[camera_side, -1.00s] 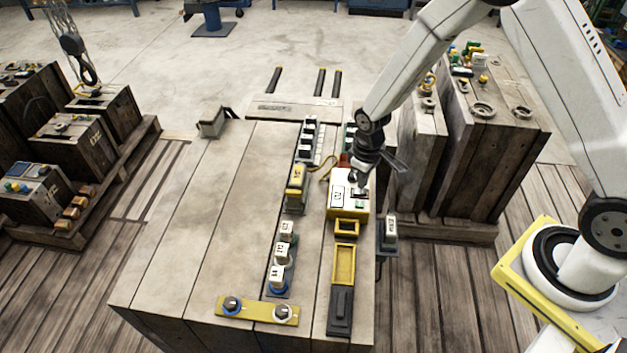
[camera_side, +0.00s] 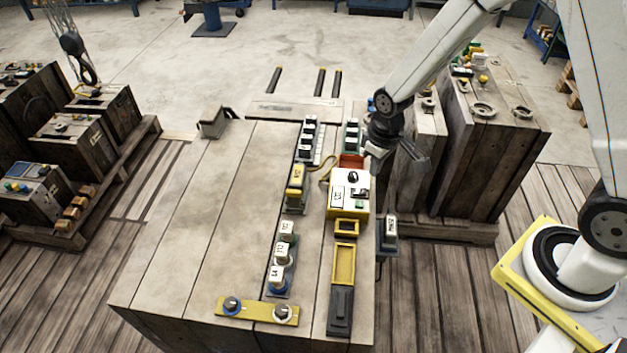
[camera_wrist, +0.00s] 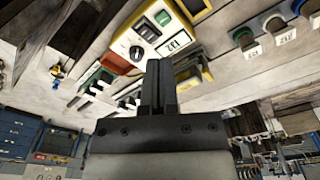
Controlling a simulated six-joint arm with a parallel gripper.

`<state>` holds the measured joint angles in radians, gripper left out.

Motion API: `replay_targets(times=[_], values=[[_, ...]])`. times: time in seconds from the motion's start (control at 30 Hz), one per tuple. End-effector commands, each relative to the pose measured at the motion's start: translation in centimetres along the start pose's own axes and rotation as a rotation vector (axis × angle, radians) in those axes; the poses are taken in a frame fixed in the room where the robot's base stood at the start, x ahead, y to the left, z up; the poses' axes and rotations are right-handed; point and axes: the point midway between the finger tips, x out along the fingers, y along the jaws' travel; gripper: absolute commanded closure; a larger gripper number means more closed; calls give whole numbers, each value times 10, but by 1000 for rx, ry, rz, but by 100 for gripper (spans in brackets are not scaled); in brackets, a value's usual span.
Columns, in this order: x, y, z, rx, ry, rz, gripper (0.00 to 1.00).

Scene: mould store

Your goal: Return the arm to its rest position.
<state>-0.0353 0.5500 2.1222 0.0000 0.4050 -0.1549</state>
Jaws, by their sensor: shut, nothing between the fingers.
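My gripper (camera_side: 374,151) is dark and shut, with nothing between its fingers. In the side view it hangs at the right edge of the wooden work block, up and to the right of a white and yellow control box (camera_side: 349,192), apart from it as far as I can tell. In the wrist view my closed fingers (camera_wrist: 159,75) point toward the work block. The control box (camera_wrist: 150,38) shows there with a black knob, a green switch and a label.
The wooden block (camera_side: 200,230) bears a yellow-topped unit (camera_side: 296,186), labelled knobs (camera_side: 282,253), a yellow tray (camera_side: 344,264) and a yellow two-knob plate (camera_side: 257,310). Tall wooden moulds (camera_side: 482,160) stand close at right. A pallet of wooden boxes (camera_side: 75,148) stands at left.

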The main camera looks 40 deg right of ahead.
Motion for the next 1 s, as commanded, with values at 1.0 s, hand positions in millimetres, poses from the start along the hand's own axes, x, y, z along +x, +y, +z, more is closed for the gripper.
replay_targets(times=[1.0], values=[[-94, -5, 96, 191, 167, 18, 100]])
